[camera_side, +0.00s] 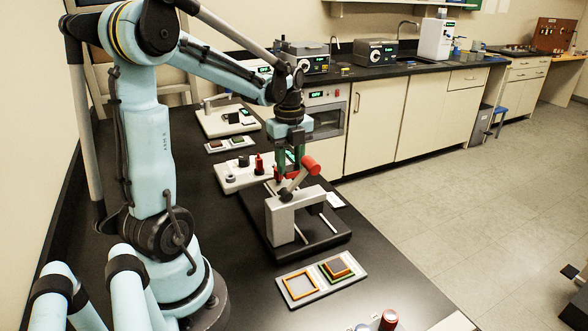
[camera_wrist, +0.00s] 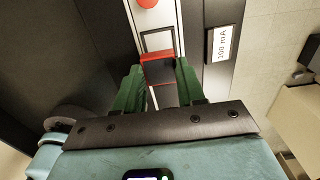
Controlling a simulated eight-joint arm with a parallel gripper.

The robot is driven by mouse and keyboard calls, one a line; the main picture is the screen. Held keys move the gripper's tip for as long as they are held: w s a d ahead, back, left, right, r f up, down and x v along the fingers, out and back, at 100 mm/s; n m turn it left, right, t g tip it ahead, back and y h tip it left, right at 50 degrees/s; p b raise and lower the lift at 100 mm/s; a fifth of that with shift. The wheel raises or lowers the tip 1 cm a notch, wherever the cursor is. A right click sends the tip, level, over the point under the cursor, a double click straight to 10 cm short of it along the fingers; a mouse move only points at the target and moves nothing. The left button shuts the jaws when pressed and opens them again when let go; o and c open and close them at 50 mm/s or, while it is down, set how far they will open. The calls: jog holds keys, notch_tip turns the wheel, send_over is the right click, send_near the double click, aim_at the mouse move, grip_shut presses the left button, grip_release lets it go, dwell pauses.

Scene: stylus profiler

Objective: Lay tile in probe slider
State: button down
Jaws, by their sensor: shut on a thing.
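My gripper (camera_side: 290,173) is pointing down behind the red-knobbed lever of a grey press-like stand (camera_side: 283,217). Its green fingers also show in the wrist view (camera_wrist: 160,84), closed on a red-edged dark tile (camera_wrist: 159,72). The tile's near part is partly hidden between the fingers. Just beyond it, a pale strip (camera_wrist: 168,14) carries a dark-edged square recess (camera_wrist: 156,41), which looks like the probe slider. I cannot tell whether the tile touches the strip. In the side view the fingers and lever hide this spot.
The lever's red knob (camera_side: 311,165) is close to the right of my fingers. A pale device (camera_side: 232,180) with a red post stands to the left. A tray (camera_side: 322,283) with orange-framed pieces lies in front. A "100 mA" label (camera_wrist: 222,45) lies to the right.

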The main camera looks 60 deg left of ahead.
aim_at(290, 168)
jog(key=shift+f, duration=2.45)
jog(key=shift+f, duration=0.8)
jog(key=c, duration=0.6)
grip_release()
jog(key=shift+c, duration=0.4)
jog(key=shift+r, duration=0.1)
jog(key=shift+r, duration=3.4)
